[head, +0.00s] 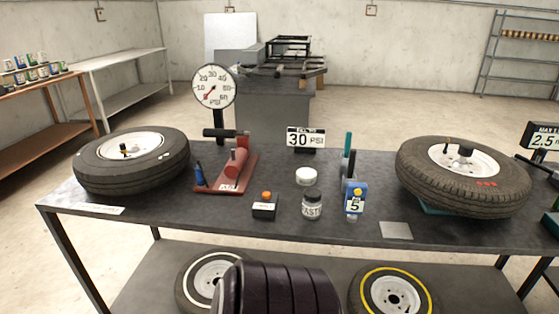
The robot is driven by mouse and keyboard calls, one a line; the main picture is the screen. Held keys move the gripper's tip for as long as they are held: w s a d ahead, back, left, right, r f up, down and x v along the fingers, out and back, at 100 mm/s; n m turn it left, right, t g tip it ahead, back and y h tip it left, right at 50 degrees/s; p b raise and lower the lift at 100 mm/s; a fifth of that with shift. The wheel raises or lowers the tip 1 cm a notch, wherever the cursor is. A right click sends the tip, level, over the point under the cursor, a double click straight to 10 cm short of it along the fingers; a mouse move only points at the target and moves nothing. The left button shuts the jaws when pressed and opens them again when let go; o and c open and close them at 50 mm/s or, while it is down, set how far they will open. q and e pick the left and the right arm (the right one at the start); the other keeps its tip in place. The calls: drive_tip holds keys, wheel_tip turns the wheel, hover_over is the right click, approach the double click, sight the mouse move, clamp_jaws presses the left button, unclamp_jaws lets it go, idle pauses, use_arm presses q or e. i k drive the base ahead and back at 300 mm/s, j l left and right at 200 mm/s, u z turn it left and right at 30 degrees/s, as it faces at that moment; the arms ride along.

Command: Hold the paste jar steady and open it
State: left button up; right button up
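The paste jar (312,206) stands upright on the dark workbench (262,230), near the middle of its front half. It is small and grey, with a pale label of dark letters, partly readable as "PAST". Its top looks grey, and at this size I cannot tell whether that is a lid or an open mouth. A round white, low, lid-like piece or tin (306,175) sits just behind it, apart from it. Neither of my grippers is in view, and nothing is seen touching the jar.
Bench space before the jar is clear.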

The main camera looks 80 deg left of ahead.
sight(311, 211)
drive_tip(key=u, duration=2.45)
